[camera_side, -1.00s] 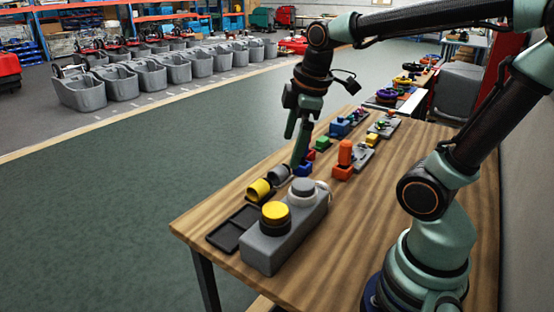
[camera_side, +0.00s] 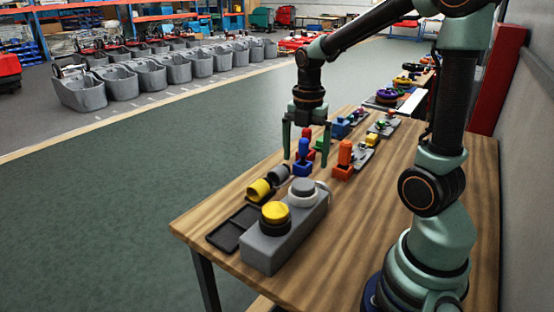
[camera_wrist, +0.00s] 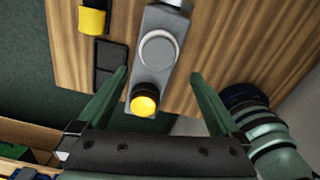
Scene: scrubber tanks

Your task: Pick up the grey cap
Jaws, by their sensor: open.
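The tank (camera_side: 262,252) is a grey block at the table's front left. A round grey cap (camera_side: 302,185) sits on its far end over a white ring, and a yellow cap (camera_side: 275,211) sits on its near end. A loose grey cylinder (camera_side: 279,173) lies on its side beside the tank. In the wrist view the tank's grey cap (camera_wrist: 158,50) appears near the top centre, with the yellow cap (camera_wrist: 145,102) below it. My gripper (camera_side: 305,161) is open, pointing down beyond the tank. Its fingers (camera_wrist: 158,73) appear empty.
A loose yellow cylinder (camera_side: 258,190) lies beside a black tray (camera_side: 225,236) left of the tank. A blue piece (camera_side: 302,169) and red pieces (camera_side: 323,144) stand near my gripper. An orange piece (camera_side: 343,171) stands to the right.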

